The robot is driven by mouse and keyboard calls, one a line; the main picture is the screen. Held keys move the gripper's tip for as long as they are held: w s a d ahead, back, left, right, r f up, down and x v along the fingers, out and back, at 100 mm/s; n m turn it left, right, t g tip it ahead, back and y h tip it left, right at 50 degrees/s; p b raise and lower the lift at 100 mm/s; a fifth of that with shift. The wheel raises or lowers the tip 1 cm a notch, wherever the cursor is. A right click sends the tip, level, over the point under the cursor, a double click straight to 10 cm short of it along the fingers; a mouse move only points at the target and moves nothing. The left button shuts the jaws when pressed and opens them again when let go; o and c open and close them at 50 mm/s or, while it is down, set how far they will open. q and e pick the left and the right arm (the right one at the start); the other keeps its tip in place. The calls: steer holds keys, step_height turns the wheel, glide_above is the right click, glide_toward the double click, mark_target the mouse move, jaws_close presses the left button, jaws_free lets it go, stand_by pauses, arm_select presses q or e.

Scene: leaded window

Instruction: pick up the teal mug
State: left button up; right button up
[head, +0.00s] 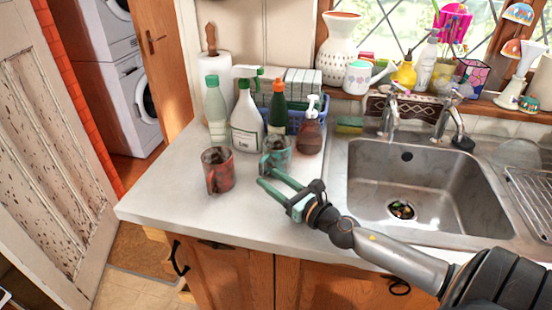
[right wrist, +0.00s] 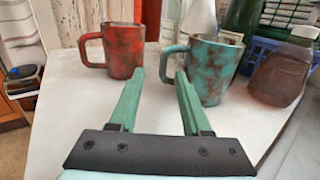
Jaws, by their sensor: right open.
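The teal mug (head: 277,155) stands upright on the white counter, with brownish patches on its side. In the right wrist view the teal mug (right wrist: 210,72) is just beyond my right finger, its handle towards the left. My right gripper (head: 268,183) is open and empty, with green fingers pointing at the mug from the front. In the right wrist view the right gripper (right wrist: 158,85) has its fingertips apart, close to the mug's handle side; I cannot tell whether they touch. My left gripper is not in view.
A red mug (head: 217,170) stands left of the teal one. Behind are a spray bottle (head: 246,125), a green-and-white bottle (head: 216,110), a blue basket (head: 293,118) and a brown soap bottle (head: 311,132). The sink (head: 420,185) lies to the right. The counter's front left is clear.

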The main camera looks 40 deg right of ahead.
mark_target(261, 175)
steer(key=w+p, duration=0.1)
steer(key=w, duration=0.3)
steer(key=shift+w+r, duration=0.1)
steer(key=shift+w, duration=0.55)
jaws_close()
stand_by(1.0)
